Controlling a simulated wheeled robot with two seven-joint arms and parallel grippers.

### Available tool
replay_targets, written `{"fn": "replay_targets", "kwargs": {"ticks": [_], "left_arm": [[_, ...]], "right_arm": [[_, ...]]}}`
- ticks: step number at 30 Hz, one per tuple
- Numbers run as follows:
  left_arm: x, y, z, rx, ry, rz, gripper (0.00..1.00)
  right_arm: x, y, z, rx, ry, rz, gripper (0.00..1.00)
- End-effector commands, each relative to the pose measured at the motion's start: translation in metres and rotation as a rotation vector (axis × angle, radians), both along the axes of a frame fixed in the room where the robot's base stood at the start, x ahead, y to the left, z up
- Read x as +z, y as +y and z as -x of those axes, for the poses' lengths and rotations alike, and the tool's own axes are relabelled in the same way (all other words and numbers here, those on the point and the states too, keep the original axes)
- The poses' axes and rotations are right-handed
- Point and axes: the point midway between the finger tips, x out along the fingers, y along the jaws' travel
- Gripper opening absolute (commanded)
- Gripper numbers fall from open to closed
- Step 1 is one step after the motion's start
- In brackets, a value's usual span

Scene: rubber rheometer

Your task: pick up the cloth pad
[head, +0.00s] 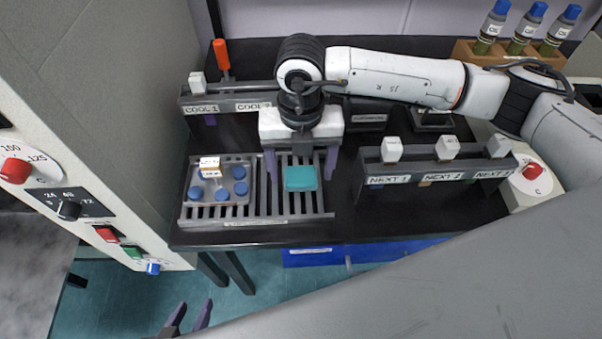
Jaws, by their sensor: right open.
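The cloth pad is a small teal block-like pad (300,178) lying on the slatted grey rack (262,205) on the black bench. My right gripper (301,172) comes in from the right and points down over the pad. Its purple fingers are apart, one to the left and one to the right of the pad. Contact with the pad cannot be made out. My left gripper (190,316) shows only its purple fingertips at the bottom edge, low in front of the bench. They are apart with nothing seen between them.
A tray with blue round pieces (222,203) sits left of the pad. A rail labelled COOL (228,107) stands behind, and a NEXT rail (430,172) with white-topped items stands right. Oil bottles in a wooden holder (515,50) are at back right. A control panel (70,195) is at left.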

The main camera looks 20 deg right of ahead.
Motion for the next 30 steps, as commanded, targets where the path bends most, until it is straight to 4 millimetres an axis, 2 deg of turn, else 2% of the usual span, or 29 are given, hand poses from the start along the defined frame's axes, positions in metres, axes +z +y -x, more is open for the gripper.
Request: {"fn": "replay_targets", "kwargs": {"ticks": [7,8,15,23,26,30], "left_arm": [[0.000,0.000,0.000,-0.001,-0.001,0.000,0.37],[0.000,0.000,0.000,0.000,-0.001,0.000,0.37],[0.001,0.000,-0.002,0.000,-0.003,0.000,0.37],[0.002,0.000,-0.004,0.000,-0.007,0.001,0.37],[0.001,0.000,-0.004,0.000,-0.008,0.001,0.37],[-0.002,0.000,-0.004,0.000,-0.008,0.001,0.37]], "right_arm": [[-0.002,0.000,0.000,0.001,-0.001,-0.002,0.73],[-0.002,0.000,0.000,0.001,-0.001,-0.002,0.69],[-0.002,0.001,0.000,0.001,-0.001,-0.002,0.29],[0.000,0.001,0.000,0.001,-0.002,-0.002,0.29],[0.009,0.001,-0.001,0.002,-0.003,-0.003,0.29],[0.034,0.001,-0.001,0.003,-0.005,-0.004,0.29]]}}
